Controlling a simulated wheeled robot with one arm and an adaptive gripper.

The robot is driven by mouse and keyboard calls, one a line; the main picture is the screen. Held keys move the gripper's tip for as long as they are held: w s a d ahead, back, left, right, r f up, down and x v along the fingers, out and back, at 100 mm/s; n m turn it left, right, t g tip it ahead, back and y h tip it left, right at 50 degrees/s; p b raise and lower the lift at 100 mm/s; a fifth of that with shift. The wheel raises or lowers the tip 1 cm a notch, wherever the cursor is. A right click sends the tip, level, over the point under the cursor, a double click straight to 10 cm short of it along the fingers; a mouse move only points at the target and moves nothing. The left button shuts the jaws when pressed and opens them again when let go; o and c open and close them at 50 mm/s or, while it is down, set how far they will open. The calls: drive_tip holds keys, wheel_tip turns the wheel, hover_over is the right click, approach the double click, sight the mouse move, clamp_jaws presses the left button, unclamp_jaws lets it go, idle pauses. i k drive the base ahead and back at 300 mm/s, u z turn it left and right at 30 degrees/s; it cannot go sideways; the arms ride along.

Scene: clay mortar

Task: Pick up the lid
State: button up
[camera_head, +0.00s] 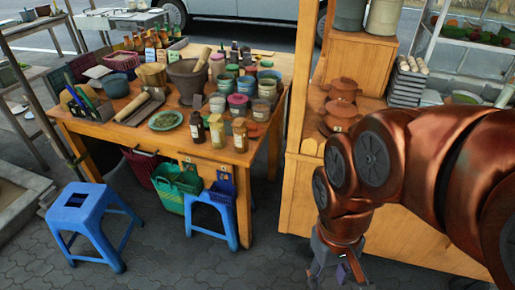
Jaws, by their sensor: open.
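Two stacked reddish-brown clay pots (341,107) stand on the wooden cabinet shelf, and the upper one has a knobbed lid (342,84). Lidded jars (238,105) stand on the wooden table, so I cannot tell which lid is meant. A dark clay mortar (187,82) with a wooden pestle (202,58) stands toward the table's back. My gripper (335,275) hangs low at the bottom edge, in front of the cabinet and partly cut off by the frame. It is open, below and apart from the pots and the table.
The wooden table (98,128) is crowded with bowls, bottles and jars. A blue stool (88,215) stands at the left, and another (213,208) is by the table's front right. My copper arm covers part of the cabinet (299,190). Paving between is clear.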

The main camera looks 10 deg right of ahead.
sight(254, 130)
drive_tip(key=u, duration=1.2)
drive_tip(key=i, duration=1.2)
drive_tip(key=z, duration=0.35)
drive_tip(key=i, duration=1)
drive_tip(key=z, duration=0.9)
